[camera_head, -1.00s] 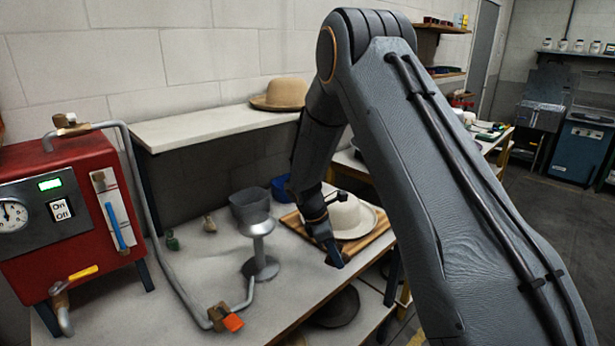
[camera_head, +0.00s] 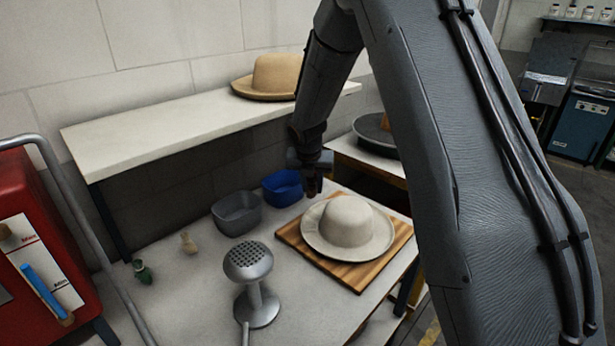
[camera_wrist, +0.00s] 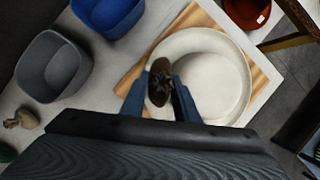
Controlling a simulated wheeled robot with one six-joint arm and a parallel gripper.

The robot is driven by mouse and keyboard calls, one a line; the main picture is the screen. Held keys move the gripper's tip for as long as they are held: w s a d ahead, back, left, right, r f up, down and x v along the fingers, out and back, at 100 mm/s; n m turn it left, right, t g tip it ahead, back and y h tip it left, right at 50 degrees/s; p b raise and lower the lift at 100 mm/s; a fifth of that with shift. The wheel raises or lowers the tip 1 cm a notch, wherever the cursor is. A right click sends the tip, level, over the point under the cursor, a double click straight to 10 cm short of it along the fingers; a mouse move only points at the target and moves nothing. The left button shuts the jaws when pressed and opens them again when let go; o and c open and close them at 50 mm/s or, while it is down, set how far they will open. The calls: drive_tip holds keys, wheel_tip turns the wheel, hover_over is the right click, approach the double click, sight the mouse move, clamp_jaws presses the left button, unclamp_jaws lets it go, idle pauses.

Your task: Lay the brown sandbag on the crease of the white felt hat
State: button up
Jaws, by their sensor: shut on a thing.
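The white felt hat (camera_head: 347,222) sits upright on a wooden board on the table. In the wrist view the hat (camera_wrist: 212,82) fills the area right of centre; I cannot make out its crease clearly. My gripper (camera_wrist: 160,88) is shut on the brown sandbag (camera_wrist: 160,80), a small dark bag between the two blue fingers. In the wrist view the bag overlaps the hat's left brim edge. In the head view my gripper (camera_head: 314,178) is beyond the hat's upper left, apart from it, and the bag there is small and hard to make out.
A grey bin (camera_head: 237,214) and a blue bin (camera_head: 283,188) stand left of the wooden board (camera_head: 350,279). A metal steamer head (camera_head: 250,262) stands in front. A tan hat (camera_head: 272,77) rests on the shelf. A red machine (camera_head: 40,240) is at far left.

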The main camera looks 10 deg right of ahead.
drive_tip(key=shift+w+f, duration=0.15)
drive_tip(key=shift+a+f+b, duration=0.15)
drive_tip(key=shift+f+b, duration=0.7)
drive_tip(key=shift+b, duration=0.3)
wheel_tip(320, 180, down, 6)
drive_tip(key=b, duration=0.7)
drive_tip(key=shift+f+b, duration=0.65)
drive_tip(key=shift+f, duration=1.35)
